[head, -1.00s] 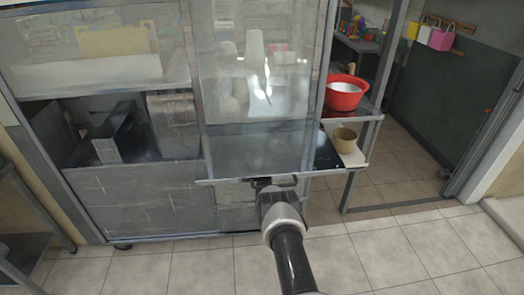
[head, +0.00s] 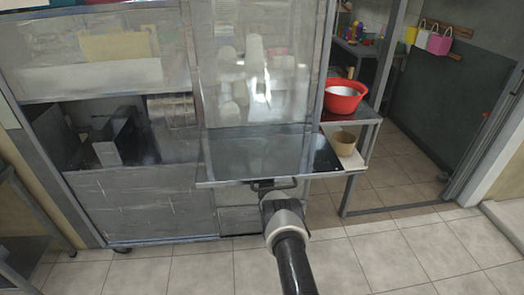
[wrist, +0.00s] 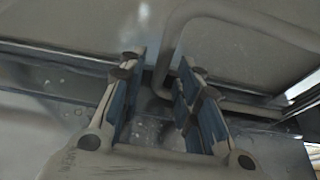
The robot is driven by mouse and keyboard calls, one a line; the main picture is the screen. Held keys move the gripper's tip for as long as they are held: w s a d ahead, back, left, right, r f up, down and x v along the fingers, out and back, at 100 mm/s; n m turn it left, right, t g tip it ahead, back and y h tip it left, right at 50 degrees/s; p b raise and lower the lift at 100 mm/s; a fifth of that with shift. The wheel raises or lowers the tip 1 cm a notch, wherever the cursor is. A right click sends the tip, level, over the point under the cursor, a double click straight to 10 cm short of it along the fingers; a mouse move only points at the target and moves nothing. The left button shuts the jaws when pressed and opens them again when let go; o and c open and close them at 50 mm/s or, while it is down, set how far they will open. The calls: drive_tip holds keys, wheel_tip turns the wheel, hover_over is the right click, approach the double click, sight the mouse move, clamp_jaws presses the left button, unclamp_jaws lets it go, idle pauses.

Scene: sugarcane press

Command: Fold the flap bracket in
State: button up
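The flap (head: 240,160) is a flat grey metal panel jutting out level at the front of the machine, below the clear upright panel. The bracket (head: 262,184) is a dark bent rod hanging under the flap's front edge. In the wrist view the bracket (wrist: 178,35) shows as a thick curved grey rod. My gripper (wrist: 158,80) is open, its two blue-grey fingers apart, just below the rod with part of the rod near the fingertips. I cannot tell whether they touch. In the head view my wrist hides the fingertips.
A clear upright panel (head: 265,70) stands above the flap. An open bay with metal parts (head: 112,140) is at left. Tiled floor in front is clear.

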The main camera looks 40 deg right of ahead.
drive_tip(key=shift+s+a, duration=0.1)
drive_tip(key=v, duration=1.1)
drive_tip(key=shift+s, duration=0.35)
drive_tip(key=shift+a+f, duration=0.15)
drive_tip(key=shift+f, duration=0.1)
